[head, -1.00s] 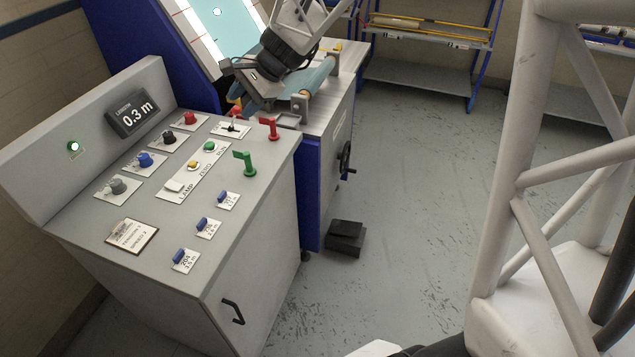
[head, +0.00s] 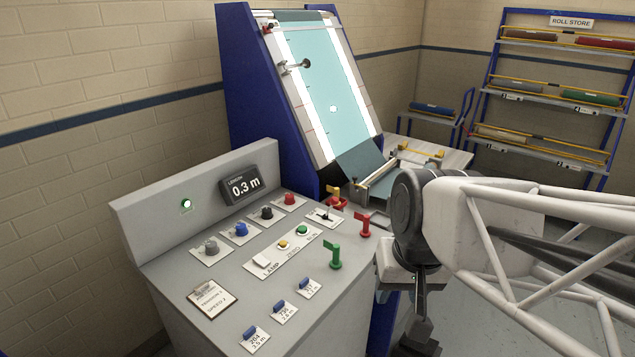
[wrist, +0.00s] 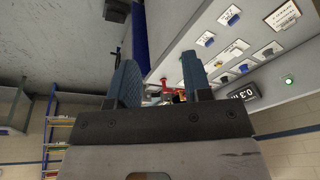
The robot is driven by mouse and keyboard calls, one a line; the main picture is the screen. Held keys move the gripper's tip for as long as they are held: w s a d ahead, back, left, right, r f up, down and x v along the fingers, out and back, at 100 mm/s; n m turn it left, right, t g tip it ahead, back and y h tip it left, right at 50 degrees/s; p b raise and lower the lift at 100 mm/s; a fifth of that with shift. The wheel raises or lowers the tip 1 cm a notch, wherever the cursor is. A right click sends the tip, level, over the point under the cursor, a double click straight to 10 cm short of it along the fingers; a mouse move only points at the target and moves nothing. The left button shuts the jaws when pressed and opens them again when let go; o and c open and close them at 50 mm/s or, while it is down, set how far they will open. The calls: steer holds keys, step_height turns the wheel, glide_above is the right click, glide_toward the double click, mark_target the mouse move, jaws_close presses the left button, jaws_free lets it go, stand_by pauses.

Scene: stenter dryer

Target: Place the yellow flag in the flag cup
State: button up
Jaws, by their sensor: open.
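The small yellow flag (head: 333,190) stands at the back right of the grey control desk. Its foot meets a small red cup (head: 339,203); it appears to stand in it, but the view is too small to be sure. My gripper (head: 421,338) is at the desk's right side, pointing down, apart from flag and cup. In the wrist view my gripper (wrist: 160,80) shows two spread fingers with nothing held between them. Small red and yellow parts show beyond the fingers there, partly hidden.
A red flag (head: 366,223) and a green flag (head: 334,254) stand on the desk (head: 215,290) near its right edge. Knobs, buttons and blue-tabbed cards cover the desktop. The lit inclined panel (head: 330,95) rises behind. A roll rack (head: 550,100) stands at the back right.

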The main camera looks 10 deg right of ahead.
steer(key=shift+s+d+f+n+h, duration=0.15)
steer(key=shift+s+d+n+h, duration=0.1)
steer(key=shift+s, duration=0.4)
steer(key=shift+s+d+f+n+h, duration=0.15)
steer(key=shift+s+n, duration=0.1)
steer(key=shift+s, duration=0.4)
stand_by(0.4)
